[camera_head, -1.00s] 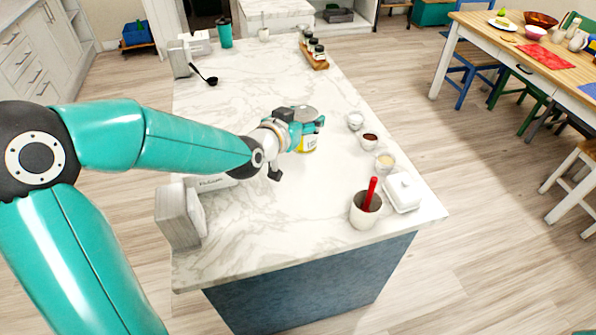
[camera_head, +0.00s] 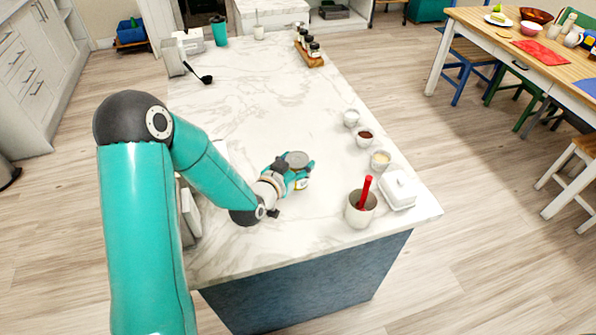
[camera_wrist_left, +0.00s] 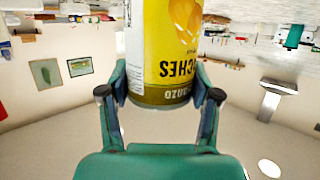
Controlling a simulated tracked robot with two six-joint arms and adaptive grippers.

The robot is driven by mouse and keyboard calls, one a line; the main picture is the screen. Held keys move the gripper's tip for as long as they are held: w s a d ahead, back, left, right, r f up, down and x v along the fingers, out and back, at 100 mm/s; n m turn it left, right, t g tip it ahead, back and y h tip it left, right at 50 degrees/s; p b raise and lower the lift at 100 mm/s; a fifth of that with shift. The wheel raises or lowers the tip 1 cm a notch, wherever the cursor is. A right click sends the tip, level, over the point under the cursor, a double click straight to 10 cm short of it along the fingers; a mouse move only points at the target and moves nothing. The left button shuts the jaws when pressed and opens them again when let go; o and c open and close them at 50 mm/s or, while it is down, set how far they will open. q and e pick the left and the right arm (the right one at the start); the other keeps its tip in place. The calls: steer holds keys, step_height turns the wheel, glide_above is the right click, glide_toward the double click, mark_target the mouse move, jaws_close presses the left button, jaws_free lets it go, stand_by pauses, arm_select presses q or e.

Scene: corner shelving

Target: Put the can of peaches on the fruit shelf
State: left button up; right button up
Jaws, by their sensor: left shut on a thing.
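The can of peaches (camera_wrist_left: 175,55) fills the upper middle of the left wrist view, with a yellow label and its lettering upside down there. My left gripper (camera_wrist_left: 160,95) is shut on it, one finger on each side. In the head view the left gripper (camera_head: 292,178) holds the can (camera_head: 297,160) over the near part of the marble island; its grey top faces up, and most of its side is hidden by the fingers. I cannot tell how high it is above the counter. My right gripper is not in view. No fruit shelf can be made out.
On the marble island (camera_head: 265,95) a cup with a red utensil (camera_head: 360,208), a white butter dish (camera_head: 398,190) and small bowls (camera_head: 365,138) stand along the right edge. A spice rack (camera_head: 309,50) and a black ladle (camera_head: 200,76) are farther back. The island's middle is clear.

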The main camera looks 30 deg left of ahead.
arm_select(q)
steer(key=shift+f, duration=1.65)
steer(key=o, duration=1.4)
steer(key=shift+f, duration=0.1)
steer(key=shift+o, duration=0.2)
steer(key=shift+d, duration=0.1)
